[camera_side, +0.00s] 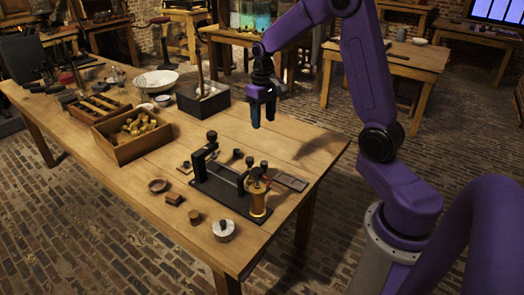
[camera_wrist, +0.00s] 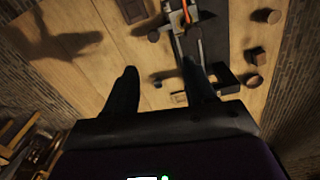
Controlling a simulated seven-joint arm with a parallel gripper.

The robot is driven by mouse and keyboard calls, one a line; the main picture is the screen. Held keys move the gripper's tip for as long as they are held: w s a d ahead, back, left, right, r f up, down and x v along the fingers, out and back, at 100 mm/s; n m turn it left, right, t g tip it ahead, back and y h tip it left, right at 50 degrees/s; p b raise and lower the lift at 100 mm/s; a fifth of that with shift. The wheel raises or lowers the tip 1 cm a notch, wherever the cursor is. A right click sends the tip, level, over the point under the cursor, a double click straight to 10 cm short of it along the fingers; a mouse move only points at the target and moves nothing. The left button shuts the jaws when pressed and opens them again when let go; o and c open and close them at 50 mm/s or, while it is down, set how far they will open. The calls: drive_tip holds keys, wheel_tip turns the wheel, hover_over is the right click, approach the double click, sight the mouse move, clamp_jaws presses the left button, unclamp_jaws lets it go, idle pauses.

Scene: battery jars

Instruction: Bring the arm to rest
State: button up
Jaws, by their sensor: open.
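My gripper (camera_side: 263,113) hangs above the wooden table (camera_side: 155,165), pointing down. In the wrist view its two dark fingers (camera_wrist: 160,88) stand apart with nothing between them. In the side view it is behind and above a black-based apparatus (camera_side: 222,190) with dark posts and a brass cylinder (camera_side: 257,200) at its near end, clear of it. The apparatus also shows in the wrist view (camera_wrist: 187,45), partly hidden by a finger.
A wooden box of yellowish pieces (camera_side: 132,135) and a dark box (camera_side: 203,100) stand on the left and back. Flat plates (camera_side: 290,182) lie right of the apparatus.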

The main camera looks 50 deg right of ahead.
drive_tip(key=s+a+r+n, duration=0.3)
drive_tip(key=s+a+n, duration=0.7)
drive_tip(key=s+a, duration=0.8)
drive_tip(key=s+n, duration=0.4)
drive_tip(key=s, duration=0.7)
drive_tip(key=shift+a, duration=0.15)
idle(0.6)
